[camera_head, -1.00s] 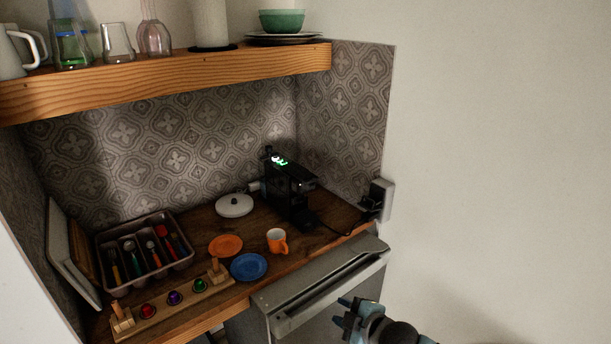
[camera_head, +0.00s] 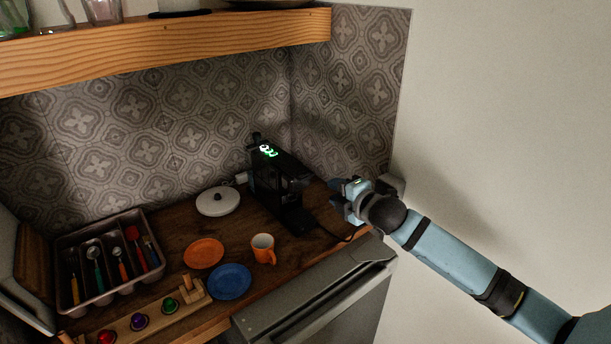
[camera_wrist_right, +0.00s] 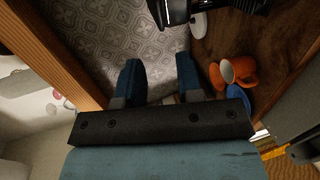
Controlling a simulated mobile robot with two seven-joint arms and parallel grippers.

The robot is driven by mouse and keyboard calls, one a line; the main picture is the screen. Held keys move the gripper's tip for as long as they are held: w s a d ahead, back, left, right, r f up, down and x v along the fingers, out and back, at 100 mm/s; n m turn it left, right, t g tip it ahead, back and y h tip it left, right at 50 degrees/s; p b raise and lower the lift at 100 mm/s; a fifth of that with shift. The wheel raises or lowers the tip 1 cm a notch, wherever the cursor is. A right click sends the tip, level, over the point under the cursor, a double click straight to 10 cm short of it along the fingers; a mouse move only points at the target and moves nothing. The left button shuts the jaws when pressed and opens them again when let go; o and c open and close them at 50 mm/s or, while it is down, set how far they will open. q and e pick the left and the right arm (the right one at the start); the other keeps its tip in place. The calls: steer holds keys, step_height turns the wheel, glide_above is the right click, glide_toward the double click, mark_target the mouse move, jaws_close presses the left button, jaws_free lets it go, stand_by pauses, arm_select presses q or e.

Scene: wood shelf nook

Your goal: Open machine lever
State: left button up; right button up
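The black coffee machine (camera_head: 278,185), with green lights on its top, stands at the back right of the wooden counter. It also shows in part at the top of the right wrist view (camera_wrist_right: 225,8). A separate lever cannot be made out on it. My right gripper (camera_head: 343,195) is to the right of the machine, in front of the tiled side wall and apart from the machine. In the right wrist view its two blue fingers (camera_wrist_right: 160,72) are spread with nothing between them. My left gripper is not in view.
An orange mug (camera_head: 263,249), an orange plate (camera_head: 204,253) and a blue plate (camera_head: 230,282) are in front of the machine. A wooden shelf (camera_head: 170,48) hangs above. A cutlery tray (camera_head: 108,262) is at the left.

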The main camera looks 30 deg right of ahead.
mark_target(307, 178)
steer(key=p+x, duration=0.1)
steer(key=x, duration=1.2)
steer(key=shift+a, duration=0.15)
jaws_close()
